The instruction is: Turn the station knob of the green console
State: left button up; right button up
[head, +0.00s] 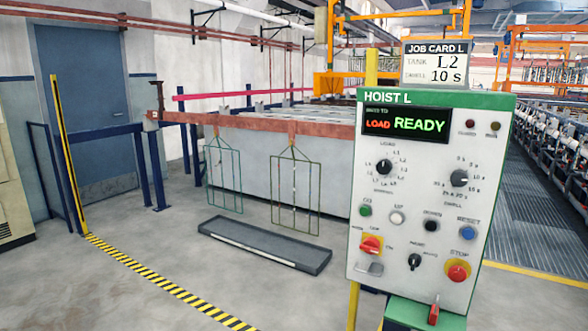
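The green-trimmed console (412,255), headed HOIST L, stands upright at the right with its pale face toward me. Its black station knob (385,167) is at the upper left of the face, ringed by small L labels with LOAD above; its exact pointer setting is too small to tell. The black dwell knob (459,178) is to its right. The display (405,125) reads LOAD in red and READY in green. The job card (435,65) on top reads JOB CARD L, TANK L2, DWELL 10 s. Neither of my grippers is in view.
Push buttons, a red-and-yellow switch (370,245) and a red stop button (457,271) fill the lower console. Two wire racks (294,190) hang from a red rail behind, above a grey tray (266,244). Yellow-black floor tape (165,284) crosses the open floor at left.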

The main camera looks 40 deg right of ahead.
aim_at(383, 167)
jog(key=u, duration=0.1)
jog(key=i, duration=1.65)
jog(key=z, duration=1.05)
